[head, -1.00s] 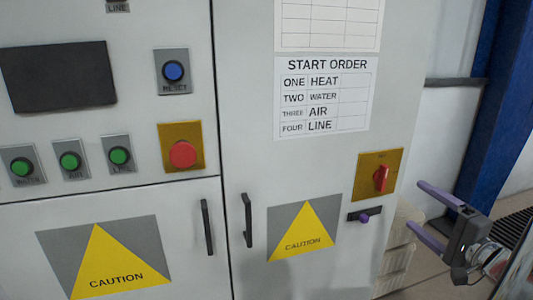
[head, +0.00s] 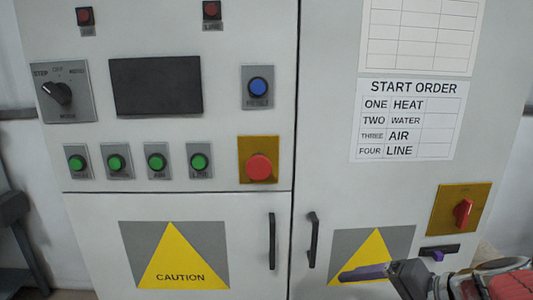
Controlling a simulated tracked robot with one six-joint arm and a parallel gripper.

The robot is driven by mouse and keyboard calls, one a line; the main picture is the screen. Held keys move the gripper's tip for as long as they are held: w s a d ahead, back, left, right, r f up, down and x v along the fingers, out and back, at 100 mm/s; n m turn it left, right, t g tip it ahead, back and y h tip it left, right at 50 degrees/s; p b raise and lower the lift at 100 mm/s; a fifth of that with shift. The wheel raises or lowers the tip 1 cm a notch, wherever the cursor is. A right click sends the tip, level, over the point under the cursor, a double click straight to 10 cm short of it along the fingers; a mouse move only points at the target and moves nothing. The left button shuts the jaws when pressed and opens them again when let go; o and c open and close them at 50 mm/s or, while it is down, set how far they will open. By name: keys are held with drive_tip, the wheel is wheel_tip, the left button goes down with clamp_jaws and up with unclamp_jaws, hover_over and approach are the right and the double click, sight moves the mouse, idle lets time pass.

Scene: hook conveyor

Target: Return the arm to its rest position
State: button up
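My gripper (head: 364,273) is at the lower right of the head view, in front of the cabinet's caution sign. Its purple finger points left, and only one finger shows clearly, so I cannot tell how far apart the fingers are. I see nothing held at the visible fingertip. The reddish part of my arm runs out of the picture at the lower right.
The grey control cabinet (head: 250,215) fills the view, with a red mushroom button (head: 259,167), a blue reset button (head: 258,87) and several green buttons. A red rotary switch (head: 463,212) sits above a small purple knob (head: 438,255). Door handles (head: 313,240) protrude near the gripper.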

drive_tip(key=s+a+f+n+g+h, duration=0.1)
drive_tip(key=s+a+n+h, duration=0.4)
drive_tip(key=s, duration=0.4)
drive_tip(key=n+h, duration=0.1)
drive_tip(key=n, duration=0.1)
drive_tip(key=shift+s+n+g+h, duration=0.25)
drive_tip(key=shift+n+g+h, duration=0.05)
drive_tip(key=shift+n, duration=0.1)
drive_tip(key=shift+c, duration=0.7)
